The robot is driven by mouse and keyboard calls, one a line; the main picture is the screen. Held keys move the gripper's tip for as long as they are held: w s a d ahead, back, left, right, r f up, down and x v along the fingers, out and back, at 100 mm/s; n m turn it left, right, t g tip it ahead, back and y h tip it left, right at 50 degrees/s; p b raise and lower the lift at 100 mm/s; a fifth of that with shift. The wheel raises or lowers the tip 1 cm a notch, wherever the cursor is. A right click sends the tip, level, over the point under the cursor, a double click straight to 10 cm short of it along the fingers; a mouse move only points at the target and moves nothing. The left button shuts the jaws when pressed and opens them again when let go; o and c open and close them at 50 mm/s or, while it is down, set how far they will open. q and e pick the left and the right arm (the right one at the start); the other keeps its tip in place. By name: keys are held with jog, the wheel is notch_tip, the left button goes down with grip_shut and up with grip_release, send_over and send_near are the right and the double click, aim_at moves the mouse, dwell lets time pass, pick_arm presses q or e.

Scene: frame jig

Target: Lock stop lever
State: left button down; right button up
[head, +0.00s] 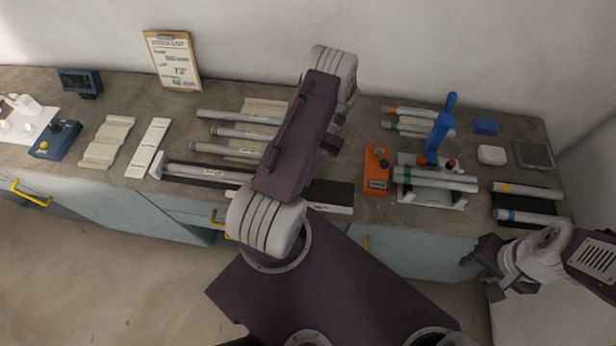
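A blue lever (440,130) stands up, tilted slightly right, from a grey metal jig (433,196) at the right part of the counter. A tube with a green band (435,179) lies across the front of this jig. Small red and dark knobs sit near the lever's foot; the lock itself is too small to make out. My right gripper (481,277) is in front of the counter, low at the right, apart from the lever. Its dark fingers look spread and empty. My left arm crosses the middle of the view, and its gripper is hidden behind the arm links.
An orange box (377,170) stands just left of the jig. Banded tubes (405,110) lie behind it, and more tubes lie on a dark tray (528,205) at right. A blue block (486,127) and white box (491,155) stand behind. Grey tubes (240,132) lie left of my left arm.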

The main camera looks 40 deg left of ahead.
pick_arm(q)
jog(key=shift+w+a+f+g+b, duration=0.2)
jog(key=shift+g+b, duration=0.1)
jog(key=shift+b, duration=0.25)
jog(key=c, duration=1.5)
grip_release()
jog(key=shift+r, duration=0.1)
